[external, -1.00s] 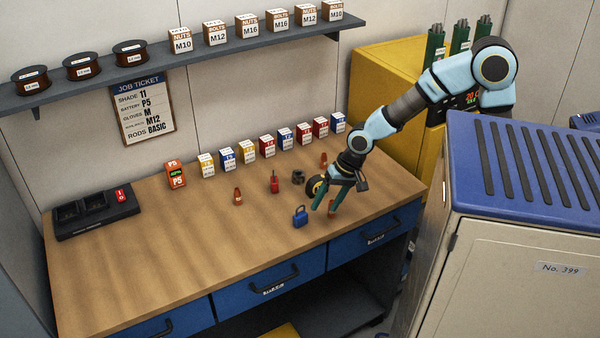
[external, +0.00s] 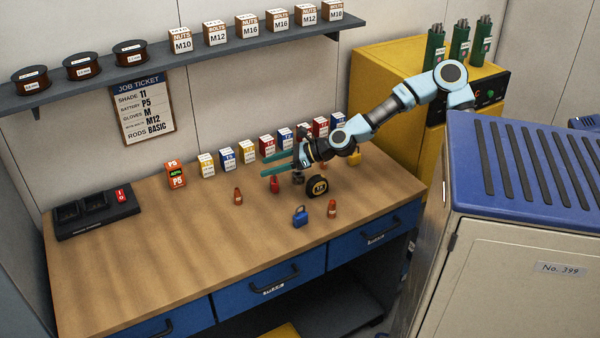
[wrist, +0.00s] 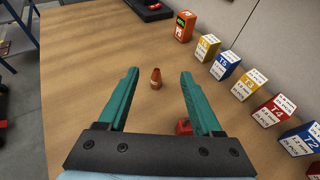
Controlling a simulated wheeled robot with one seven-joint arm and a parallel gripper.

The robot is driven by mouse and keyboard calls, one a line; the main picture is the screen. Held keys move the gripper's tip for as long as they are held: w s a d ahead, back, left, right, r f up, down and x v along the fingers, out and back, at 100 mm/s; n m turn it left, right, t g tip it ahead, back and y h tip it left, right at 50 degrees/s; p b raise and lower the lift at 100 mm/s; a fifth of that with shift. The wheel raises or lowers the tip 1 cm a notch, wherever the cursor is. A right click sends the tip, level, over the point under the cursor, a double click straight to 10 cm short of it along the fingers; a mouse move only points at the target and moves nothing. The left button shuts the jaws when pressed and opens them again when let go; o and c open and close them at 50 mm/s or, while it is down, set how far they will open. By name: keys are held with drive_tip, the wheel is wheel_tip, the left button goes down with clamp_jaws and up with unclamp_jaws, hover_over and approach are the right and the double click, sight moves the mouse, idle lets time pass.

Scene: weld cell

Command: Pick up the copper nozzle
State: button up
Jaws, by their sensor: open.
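A copper nozzle (external: 238,197), a small cone, stands upright on the workbench (external: 150,250) left of the red padlock. In the wrist view this nozzle (wrist: 156,80) shows between my two fingers, near the level of their tips. A second copper nozzle (external: 332,208) stands near the front edge, right of the blue padlock. My gripper (external: 265,166) is open and empty, pointing left above the bench, up and to the right of the first nozzle. In the wrist view my gripper (wrist: 158,73) shows both green fingers wide apart.
A red padlock (external: 275,186) is below my gripper. A blue padlock (external: 300,216), a tape measure (external: 317,186) and a yellow padlock (external: 354,157) are to the right. Several small boxes (external: 247,151) line the back. The bench's left middle is clear.

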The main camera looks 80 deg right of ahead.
approach(243, 203)
drive_tip(key=r, duration=0.4)
drive_tip(key=shift+s+d, duration=0.1)
drive_tip(key=shift+d, duration=0.1)
drive_tip(key=p+x, duration=0.1)
drive_tip(key=x, duration=0.3)
drive_tip(key=shift+w+f, duration=0.2)
drive_tip(key=p+x, duration=0.3)
drive_tip(key=x, duration=0.2)
drive_tip(key=shift+w+a+f, duration=0.1)
drive_tip(key=shift+a+f, duration=0.1)
drive_tip(key=shift+f, duration=0.05)
drive_tip(key=shift+w+f, duration=0.3)
clamp_jaws()
